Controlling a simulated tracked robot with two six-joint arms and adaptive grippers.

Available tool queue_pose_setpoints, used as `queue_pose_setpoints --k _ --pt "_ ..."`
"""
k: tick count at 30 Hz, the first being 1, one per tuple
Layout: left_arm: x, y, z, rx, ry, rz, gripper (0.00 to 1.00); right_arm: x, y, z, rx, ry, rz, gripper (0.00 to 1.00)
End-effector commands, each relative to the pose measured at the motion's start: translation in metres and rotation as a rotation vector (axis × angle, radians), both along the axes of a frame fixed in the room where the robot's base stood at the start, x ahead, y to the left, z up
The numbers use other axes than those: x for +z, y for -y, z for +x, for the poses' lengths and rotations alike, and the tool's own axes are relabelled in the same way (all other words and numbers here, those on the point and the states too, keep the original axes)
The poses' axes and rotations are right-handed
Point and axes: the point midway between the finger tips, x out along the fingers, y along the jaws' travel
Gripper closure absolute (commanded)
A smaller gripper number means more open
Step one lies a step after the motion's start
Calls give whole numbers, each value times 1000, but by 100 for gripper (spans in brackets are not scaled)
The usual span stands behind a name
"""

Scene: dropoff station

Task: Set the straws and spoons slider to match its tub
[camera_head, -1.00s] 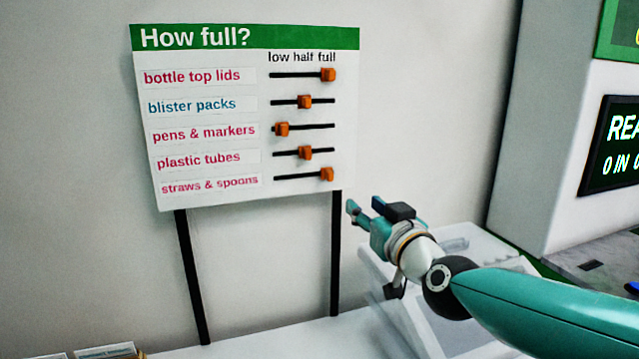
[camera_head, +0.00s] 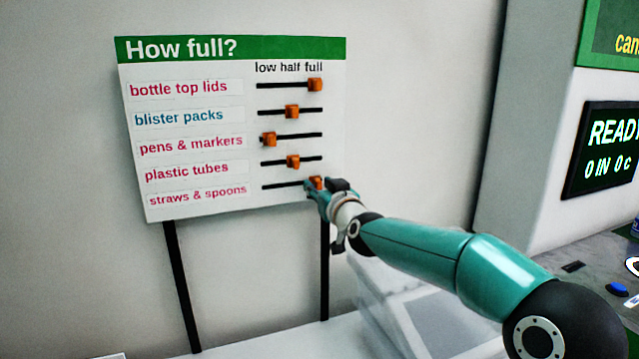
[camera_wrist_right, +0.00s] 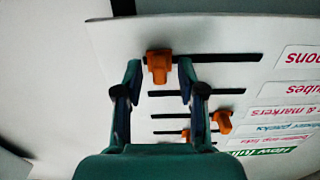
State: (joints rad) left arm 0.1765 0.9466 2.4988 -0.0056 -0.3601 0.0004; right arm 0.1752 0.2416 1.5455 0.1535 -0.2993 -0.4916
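The "How full?" board (camera_head: 200,215) stands against the wall with several sliders. The straws & spoons slider is the lowest, and its orange knob (camera_head: 316,182) is at the full end of its black track (camera_head: 280,186). My right gripper (camera_head: 313,187) is at this knob. In the right wrist view, which shows the board upside down, the right gripper (camera_wrist_right: 159,72) is open, with one finger on each side of the straws & spoons knob (camera_wrist_right: 158,67). A small gap shows on both sides of the knob. My left gripper is not in view.
The plastic tubes knob (camera_head: 293,162) sits at half, just above the gripper. Blister packs is at half, pens & markers at low, bottle top lids at full. A pale translucent tub (camera_head: 385,300) stands below my right arm. A READY display (camera_head: 605,150) is at right.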

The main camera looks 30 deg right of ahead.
Motion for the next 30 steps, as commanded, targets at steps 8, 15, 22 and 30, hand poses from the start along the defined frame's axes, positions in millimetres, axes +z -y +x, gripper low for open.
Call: queue_pose_setpoints --k 8,15,22,30 --pt "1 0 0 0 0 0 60 0 1 6 0 0 0 60" --pt "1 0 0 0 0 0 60 0 1 6 0 0 0 82" --pt "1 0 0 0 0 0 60 0 1 6 1 0 0 100" --pt "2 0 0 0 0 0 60 0 1 5 -1 0 0 100"
